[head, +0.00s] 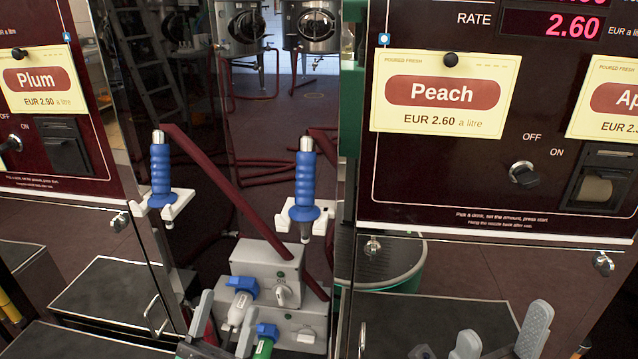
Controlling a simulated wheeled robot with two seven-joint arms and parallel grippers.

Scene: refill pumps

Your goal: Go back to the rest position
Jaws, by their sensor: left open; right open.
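My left gripper (224,324) is low in the head view, left of centre, with its two grey fingers apart. It is in front of a pale grey box with fittings, and nothing is visibly held between the fingers. My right gripper (501,335) is at the bottom right edge, its grey fingers apart and empty, in front of a dark-topped surface. Only the finger ends of both grippers show; the rest is cut off by the bottom edge.
Blue-handled nozzles (160,172) and (304,182) hang in white holders. The Peach panel (445,92) is at right, the Plum panel (40,80) at left. Blue-topped fittings (241,287) and (266,331) stand close to my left gripper. A dark-topped surface (430,318) lies before my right gripper.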

